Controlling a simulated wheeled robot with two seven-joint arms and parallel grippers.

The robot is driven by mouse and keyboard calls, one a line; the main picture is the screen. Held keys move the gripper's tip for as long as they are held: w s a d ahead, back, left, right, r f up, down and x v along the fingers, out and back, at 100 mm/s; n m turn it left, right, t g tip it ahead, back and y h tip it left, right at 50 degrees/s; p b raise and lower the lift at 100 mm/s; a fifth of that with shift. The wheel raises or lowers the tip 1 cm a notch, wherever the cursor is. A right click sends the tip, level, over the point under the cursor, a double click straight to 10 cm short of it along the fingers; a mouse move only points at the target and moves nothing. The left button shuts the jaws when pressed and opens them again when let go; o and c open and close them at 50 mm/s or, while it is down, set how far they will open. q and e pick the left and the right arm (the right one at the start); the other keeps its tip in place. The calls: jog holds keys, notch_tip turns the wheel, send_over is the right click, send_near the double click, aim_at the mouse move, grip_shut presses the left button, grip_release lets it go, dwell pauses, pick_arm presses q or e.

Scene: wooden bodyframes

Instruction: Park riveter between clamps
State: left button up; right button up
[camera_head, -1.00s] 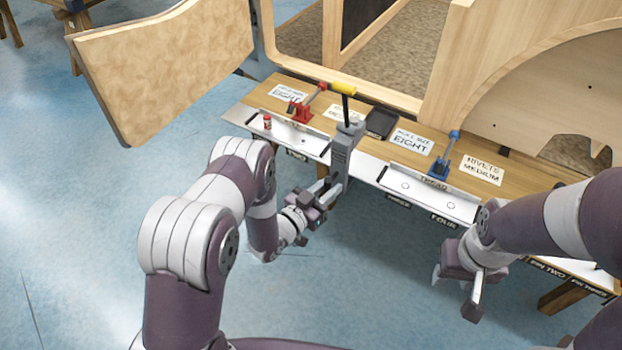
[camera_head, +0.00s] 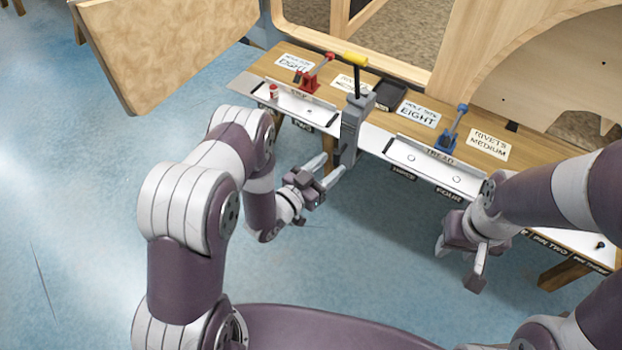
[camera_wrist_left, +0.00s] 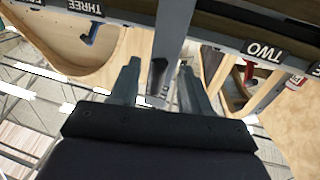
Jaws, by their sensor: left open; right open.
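The riveter (camera_head: 355,115) is a grey upright tool with a black rod and a yellow handle. It stands at the table's front edge, between the red clamp (camera_head: 313,80) on its left and the blue clamp (camera_head: 451,132) on its right. My left gripper (camera_head: 331,167) is open, low in front of the riveter's lower body. In the left wrist view the riveter (camera_wrist_left: 171,30) shows beyond and between the spread fingers (camera_wrist_left: 158,85); contact is not visible. My right gripper (camera_head: 458,262) is open and empty, in front of the table's right part.
The wooden table (camera_head: 270,66) carries label cards, a black tray (camera_head: 389,96) and white front strips. A small red-and-white bottle (camera_head: 273,91) stands at the left strip. Large wooden panels (camera_head: 165,50) rise behind and left. The blue floor in front is open.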

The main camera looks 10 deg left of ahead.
pick_arm(q)
jog(key=v, duration=0.9)
jog(key=shift+s, duration=0.2)
jog(key=shift+a, duration=0.15)
